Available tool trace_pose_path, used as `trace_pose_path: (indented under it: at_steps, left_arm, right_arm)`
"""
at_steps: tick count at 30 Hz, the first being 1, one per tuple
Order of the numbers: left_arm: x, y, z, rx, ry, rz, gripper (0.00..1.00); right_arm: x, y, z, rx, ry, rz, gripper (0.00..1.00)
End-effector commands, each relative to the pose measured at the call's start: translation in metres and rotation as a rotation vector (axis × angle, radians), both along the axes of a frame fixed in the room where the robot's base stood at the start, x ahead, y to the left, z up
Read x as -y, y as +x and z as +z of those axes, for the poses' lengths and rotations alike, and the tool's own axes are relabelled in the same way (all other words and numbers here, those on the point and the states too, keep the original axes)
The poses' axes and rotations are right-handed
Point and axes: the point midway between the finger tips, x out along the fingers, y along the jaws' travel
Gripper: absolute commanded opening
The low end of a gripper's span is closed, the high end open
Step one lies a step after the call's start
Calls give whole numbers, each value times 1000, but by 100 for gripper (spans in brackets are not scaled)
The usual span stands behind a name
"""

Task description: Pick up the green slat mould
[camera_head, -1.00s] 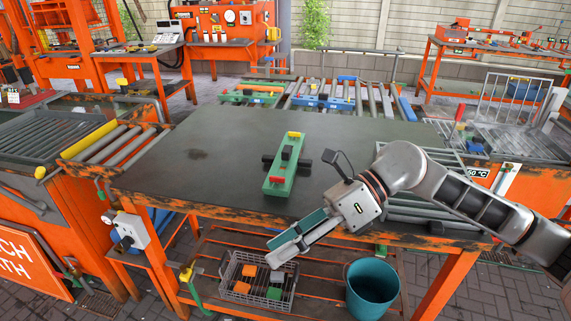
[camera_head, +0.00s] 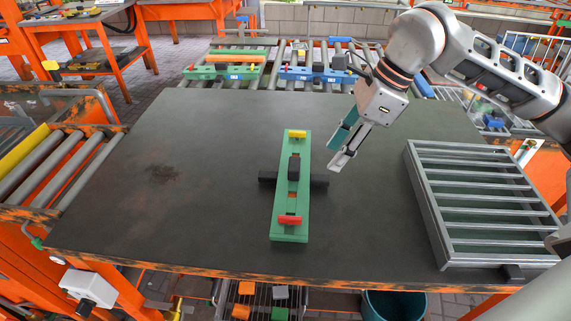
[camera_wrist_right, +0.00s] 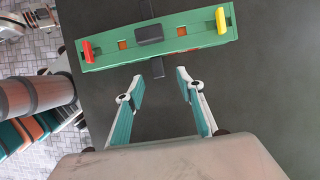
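The green slat mould (camera_head: 291,205) lies on the dark table, its long side pointing away from me. It has a yellow clip at the far end, a red clip at the near end and a black block in the middle, with black bars sticking out at both sides. My right gripper (camera_head: 339,148) is above the table, to the right of the mould's far half. In the right wrist view the mould (camera_wrist_right: 187,40) lies crosswise beyond the fingertips. There my right gripper (camera_wrist_right: 158,74) is open and empty, pointed at the mould's middle. My left gripper is not in view.
The dark table top (camera_head: 190,130) is clear around the mould. A grey metal slatted frame (camera_head: 480,205) lies on its right side. Behind the table, other green (camera_head: 225,72) and blue (camera_head: 312,75) moulds rest on rollers.

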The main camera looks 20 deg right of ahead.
Motion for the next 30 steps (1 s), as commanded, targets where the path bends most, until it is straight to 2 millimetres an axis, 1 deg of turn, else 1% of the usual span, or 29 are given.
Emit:
trace_pose_path:
  at_steps: [6, 11, 18, 20, 22, 28, 29, 30]
  left_arm:
    - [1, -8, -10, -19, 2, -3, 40]
    - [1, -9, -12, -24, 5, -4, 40]
    - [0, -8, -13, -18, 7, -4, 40]
    - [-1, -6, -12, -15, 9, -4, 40]
    - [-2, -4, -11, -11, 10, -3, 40]
    - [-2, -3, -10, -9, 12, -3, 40]
    - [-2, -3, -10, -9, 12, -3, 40]
    - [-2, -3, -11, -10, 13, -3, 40]
  right_arm:
    - [-8, 2, -22, -5, 0, 2, 38]
    - [-11, 4, -31, -4, 1, 1, 38]
    - [-23, 7, -64, -8, 2, 2, 38]
    - [-25, 8, -70, -7, 1, 2, 38]
    - [-27, 9, -73, -4, 1, 2, 38]
    - [-27, 10, -72, -2, 1, 1, 38]
    - [-27, 10, -72, -2, 1, 1, 30]
    - [-27, 10, -72, -2, 1, 1, 19]
